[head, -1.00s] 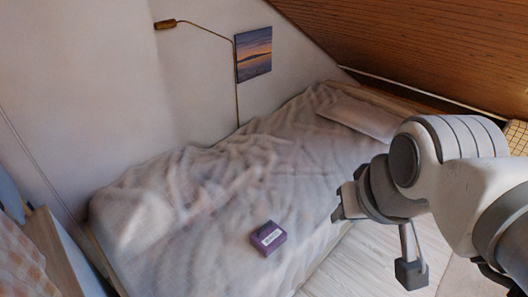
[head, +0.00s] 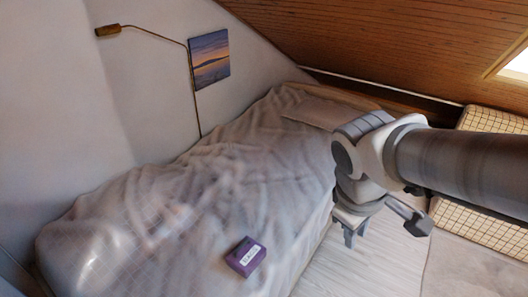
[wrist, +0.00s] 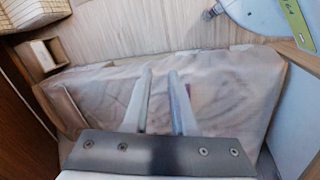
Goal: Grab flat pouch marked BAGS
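A flat purple pouch or box (head: 246,257) with a white label lies on the bed's near part in the head view. The label's print is too small to read for sure. My gripper (head: 349,236) hangs fingers-down beyond the bed's right edge, to the right of the purple thing and apart from it. In the wrist view my gripper (wrist: 159,78) shows two pale fingers with an empty gap between them, over the grey bed cover. The purple thing is not clearly visible there.
The bed (head: 190,185) has a rumpled grey cover and a pillow (head: 318,112) at its far end. A wall lamp (head: 108,31) and a picture (head: 209,59) hang above. A sloped wooden ceiling (head: 400,45) is low at the right. Pale floor lies right of the bed.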

